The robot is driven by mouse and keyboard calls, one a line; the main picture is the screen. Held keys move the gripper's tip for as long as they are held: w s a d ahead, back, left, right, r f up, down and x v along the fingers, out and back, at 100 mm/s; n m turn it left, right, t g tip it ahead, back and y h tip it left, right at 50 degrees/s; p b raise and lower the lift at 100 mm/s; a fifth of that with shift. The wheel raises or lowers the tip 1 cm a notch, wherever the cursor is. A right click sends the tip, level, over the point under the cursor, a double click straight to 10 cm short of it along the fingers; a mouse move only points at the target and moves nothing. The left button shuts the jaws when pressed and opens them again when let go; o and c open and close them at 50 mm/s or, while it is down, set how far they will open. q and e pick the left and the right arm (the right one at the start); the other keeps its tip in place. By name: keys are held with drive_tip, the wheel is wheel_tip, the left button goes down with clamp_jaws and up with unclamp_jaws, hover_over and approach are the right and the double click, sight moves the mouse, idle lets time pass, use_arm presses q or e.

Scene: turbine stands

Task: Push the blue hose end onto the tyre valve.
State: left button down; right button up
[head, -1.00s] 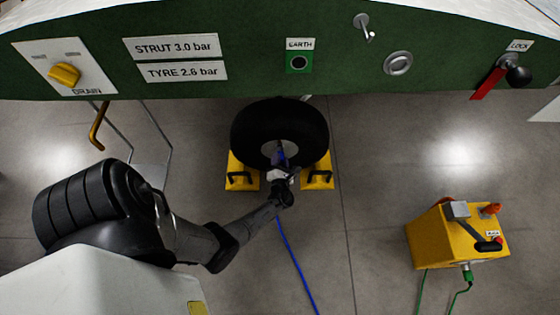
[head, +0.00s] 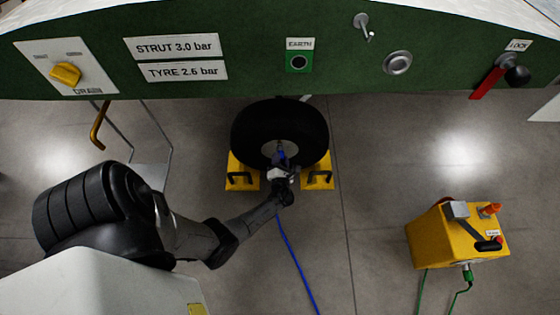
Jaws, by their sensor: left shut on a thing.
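The black tyre (head: 279,118) stands upright under the green panel, with a grey wheel hub (head: 270,149) in its middle. My left gripper (head: 281,164) is in front of the hub and shut on the blue hose end (head: 282,155). The hose end points up toward the hub. The blue hose (head: 291,250) trails from below the gripper down across the floor. The tyre valve is too small or hidden at the hose tip, so I cannot tell whether hose end and valve touch. My right gripper is not in view.
Yellow chocks with black handles stand left (head: 241,173) and right (head: 317,173) of the wheel. A yellow box (head: 440,238) with green cables is on the floor at right. The green panel (head: 250,45) overhangs the tyre. The floor between chock and box is clear.

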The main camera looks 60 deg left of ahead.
use_arm(q)
drive_tip(key=shift+a+f, duration=0.1)
drive_tip(key=shift+f, duration=0.05)
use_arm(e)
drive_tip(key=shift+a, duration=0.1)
use_arm(q)
drive_tip(key=c, duration=1.1)
unclamp_jaws()
drive_tip(key=o, duration=0.4)
drive_tip(key=shift+w+a+r, duration=0.2)
drive_tip(key=shift+a, duration=0.15)
drive_tip(key=shift+o, duration=1)
drive_tip(key=shift+s+d+f, duration=0.1)
drive_tip(key=shift+s+d, duration=0.05)
drive_tip(key=shift+d, duration=0.1)
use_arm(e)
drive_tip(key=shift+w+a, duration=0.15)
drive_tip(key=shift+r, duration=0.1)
